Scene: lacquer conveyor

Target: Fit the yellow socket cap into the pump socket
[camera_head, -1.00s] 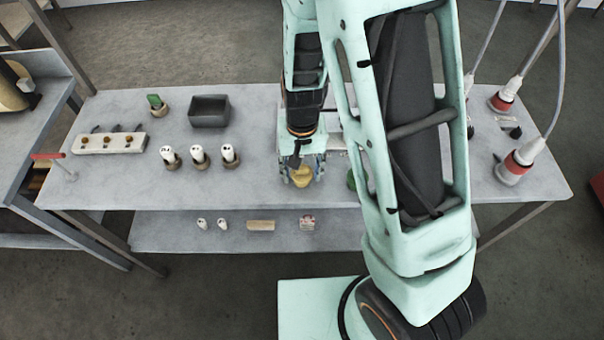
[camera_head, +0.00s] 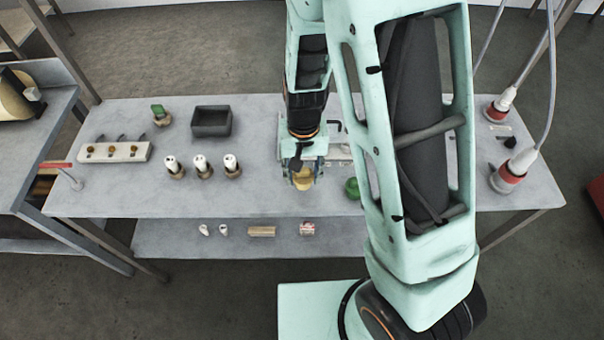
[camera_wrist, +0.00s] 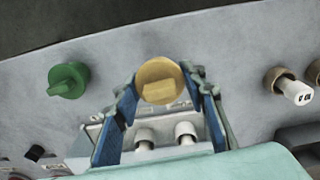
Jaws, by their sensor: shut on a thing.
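The yellow socket cap (camera_wrist: 160,80) is a round cap with a raised bar across its top. My gripper (camera_wrist: 163,92) is shut on it, with the blue-lined fingers on either side, and holds it above the table. In the head view the cap (camera_head: 303,182) shows below my gripper (camera_head: 302,172), near the table's front edge. My arm hides much of this area in the head view.
A green cap (camera_wrist: 68,80) lies on the table beside my gripper. Several white-topped fittings (camera_head: 202,166) stand to the left. A dark bin (camera_head: 211,122) and a pale rack (camera_head: 115,152) are farther back. Red-and-white plugs with cables (camera_head: 510,170) stand at right.

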